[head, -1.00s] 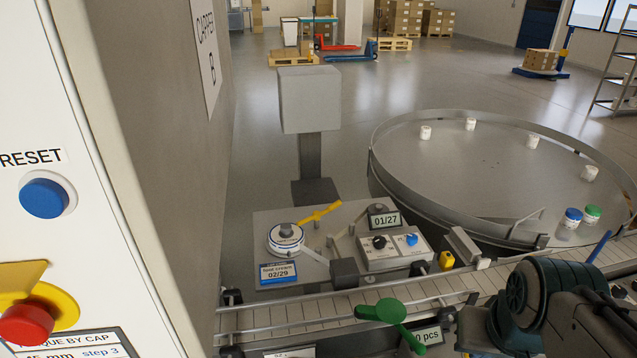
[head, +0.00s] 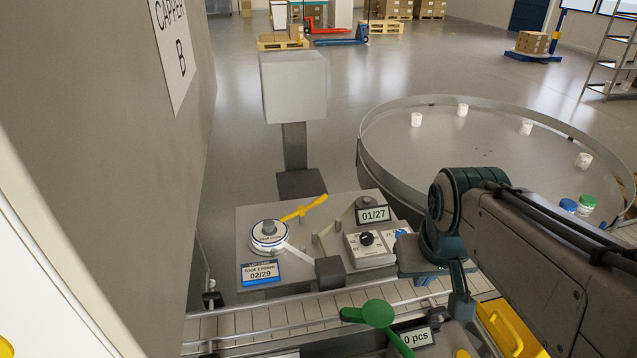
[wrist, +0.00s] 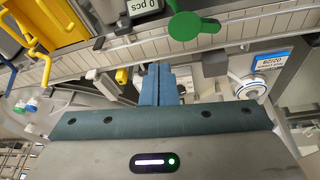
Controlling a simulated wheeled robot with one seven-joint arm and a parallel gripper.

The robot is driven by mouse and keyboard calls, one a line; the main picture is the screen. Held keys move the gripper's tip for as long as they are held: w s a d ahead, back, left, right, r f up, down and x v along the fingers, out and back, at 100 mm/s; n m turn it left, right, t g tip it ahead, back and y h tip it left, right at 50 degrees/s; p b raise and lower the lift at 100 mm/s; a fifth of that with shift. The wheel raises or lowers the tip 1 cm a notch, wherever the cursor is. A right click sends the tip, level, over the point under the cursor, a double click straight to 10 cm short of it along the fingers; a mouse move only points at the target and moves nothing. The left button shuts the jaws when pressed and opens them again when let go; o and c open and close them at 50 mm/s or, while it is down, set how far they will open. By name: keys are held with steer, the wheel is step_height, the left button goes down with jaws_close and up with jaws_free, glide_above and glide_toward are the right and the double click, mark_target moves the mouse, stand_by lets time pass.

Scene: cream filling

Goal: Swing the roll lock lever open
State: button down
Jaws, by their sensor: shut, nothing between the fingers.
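A yellow lever (head: 303,208) stands out up and to the right from beside the white label roll (head: 268,238) on the grey labelling plate (head: 250,213). The roll has a grey hub and a blue ring. It also shows at the right of the wrist view (wrist: 244,90). I cannot make out the yellow lever clearly in the wrist view.
A green lever (head: 378,313) and a "0 pcs" display (head: 417,337) stand at the conveyor (head: 240,322). A dial box (head: 370,250) and a "01/27" display (head: 373,214) lie between my gripper and the roll. A round table (head: 450,150) with jars is behind; a cabinet wall is at left.

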steer(key=w+a+r+n, duration=0.2)
steer(key=w+a, duration=0.2)
steer(key=w, duration=0.4)
steer(key=w+a+r+n+b, duration=0.15)
steer(key=w+a, duration=0.25)
steer(key=w, duration=0.4)
steer(key=w+a+r+n, duration=0.2)
steer(key=w+a+r, duration=0.1)
steer(key=w, duration=0.5)
steer(key=w+a+f+n+y, duration=0.1)
steer(key=w+a+f, duration=0.1)
steer(key=w, duration=0.3)
steer(key=w+a+f+n, duration=0.1)
steer(key=w+a+f, duration=0.2)
steer(key=w, duration=0.3)
steer(key=w+a+f+n+g+y, duration=0.1)
steer(key=w+a+f, duration=0.2)
steer(key=w, duration=0.3)
steer(key=shift+a+f+y+b, duration=0.2)
steer(key=shift+a+y+b, duration=0.15)
steer(key=shift+a, duration=0.2)
steer(key=shift+f, duration=0.1)
